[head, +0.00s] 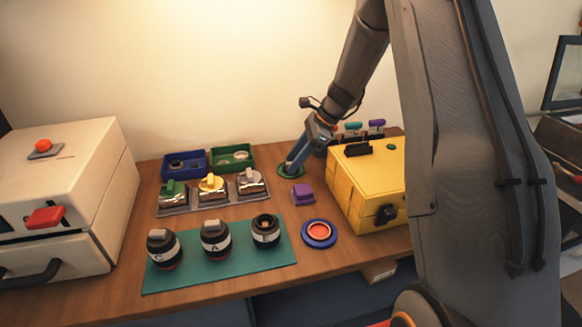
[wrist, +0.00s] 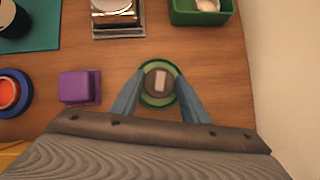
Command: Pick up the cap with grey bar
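The cap with grey bar (wrist: 160,82) is a dark round disc with a pale grey bar across its top. It sits within a round green holder (wrist: 159,103) on the wooden table, in the middle of the wrist view. My gripper (wrist: 160,77) reaches down over it with one finger on each side, and the fingers look open around it. I cannot tell whether either finger touches the cap. In the head view my gripper (head: 289,168) is low over the green holder (head: 300,172), and the cap is mostly hidden there.
A purple block (head: 302,194) and the yellow box (head: 366,190) are close to my gripper. Blue (head: 186,165) and green (head: 233,158) bins and a grey tray (head: 210,203) are to the left. Lens barrels stand on a teal mat (head: 190,278). A blue ring dish (head: 319,234) is in front.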

